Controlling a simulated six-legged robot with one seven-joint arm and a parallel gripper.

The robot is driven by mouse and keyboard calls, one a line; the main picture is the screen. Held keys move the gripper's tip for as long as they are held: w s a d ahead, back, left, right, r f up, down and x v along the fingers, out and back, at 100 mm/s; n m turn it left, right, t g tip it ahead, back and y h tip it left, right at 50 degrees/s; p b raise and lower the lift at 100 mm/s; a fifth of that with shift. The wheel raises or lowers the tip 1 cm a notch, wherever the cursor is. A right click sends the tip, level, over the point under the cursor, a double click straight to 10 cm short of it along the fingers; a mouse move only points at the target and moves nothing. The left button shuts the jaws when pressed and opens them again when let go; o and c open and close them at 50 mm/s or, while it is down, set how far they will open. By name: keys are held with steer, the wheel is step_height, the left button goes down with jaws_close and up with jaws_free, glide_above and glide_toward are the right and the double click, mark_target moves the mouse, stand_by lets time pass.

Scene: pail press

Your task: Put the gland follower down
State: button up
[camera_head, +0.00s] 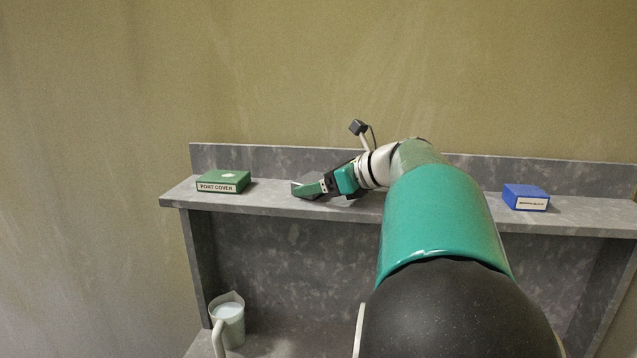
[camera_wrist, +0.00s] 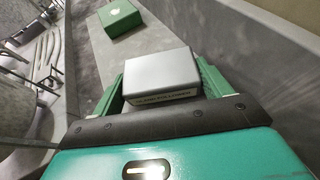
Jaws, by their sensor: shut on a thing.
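The gland follower (camera_wrist: 160,73) is a grey box with a white label on its near side. It sits between the two green fingers of my gripper (camera_wrist: 160,85) in the wrist view, and the fingers are shut on it. In the head view my gripper (camera_head: 312,189) is at the shelf's middle, and the grey box (camera_head: 300,184) shows only partly behind a finger. It is low over the grey shelf (camera_head: 270,199); I cannot tell whether its underside touches the shelf.
A green box labelled PORT COVER (camera_head: 223,181) stands on the shelf to the left. A blue labelled box (camera_head: 525,197) stands to the right. A raised back edge (camera_head: 270,161) runs behind. A jug (camera_head: 229,322) stands below at left. Bare shelf lies between the green box and my gripper.

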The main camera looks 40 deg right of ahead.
steer(key=shift+a, duration=0.1)
steer(key=shift+f, duration=0.1)
steer(key=o, duration=1)
steer(key=v, duration=1.2)
steer(key=shift+r, duration=0.25)
